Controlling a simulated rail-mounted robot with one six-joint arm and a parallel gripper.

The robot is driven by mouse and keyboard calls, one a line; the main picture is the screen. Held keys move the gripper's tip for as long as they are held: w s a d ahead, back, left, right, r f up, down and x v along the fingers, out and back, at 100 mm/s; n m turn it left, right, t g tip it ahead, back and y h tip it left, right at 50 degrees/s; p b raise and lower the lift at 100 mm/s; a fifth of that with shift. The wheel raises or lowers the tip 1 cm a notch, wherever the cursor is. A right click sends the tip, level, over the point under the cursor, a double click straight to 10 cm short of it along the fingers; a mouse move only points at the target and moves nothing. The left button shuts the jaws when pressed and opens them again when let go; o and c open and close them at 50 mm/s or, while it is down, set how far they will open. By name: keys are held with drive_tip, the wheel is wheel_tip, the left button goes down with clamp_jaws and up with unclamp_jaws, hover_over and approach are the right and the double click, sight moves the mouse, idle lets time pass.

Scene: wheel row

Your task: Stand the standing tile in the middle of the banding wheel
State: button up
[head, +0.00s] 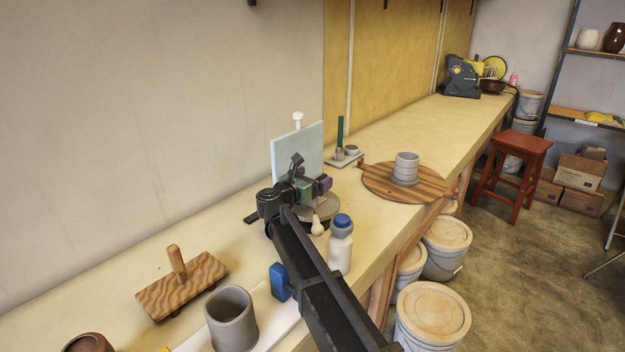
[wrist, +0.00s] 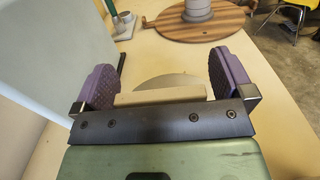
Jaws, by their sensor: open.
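In the wrist view the standing tile (wrist: 160,96) shows as a beige, bar-like upper edge between my finger pads. The grey round banding wheel (wrist: 170,80) shows behind it. In the head view the wheel (head: 328,212) sits on the bench below my gripper, partly covered by it; I cannot pick out the tile there. My gripper (head: 312,186) has purple pads, which also show in the wrist view (wrist: 162,82). It is open, one pad on either side of the tile, with a visible gap at the right. The tile's foot is hidden, so its contact with the wheel cannot be told.
A tall pale blue panel (head: 300,143) stands close on the left. A blue-capped bottle (head: 341,245) and a small pale bulb-shaped object (head: 317,226) are near the wheel. A round wooden board (head: 420,186) carries a grey pot (head: 406,168).

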drive_tip(key=shift+r, duration=0.2)
drive_tip(key=v, duration=0.7)
drive_tip(key=shift+s+a, duration=0.2)
drive_tip(key=shift+s, duration=0.05)
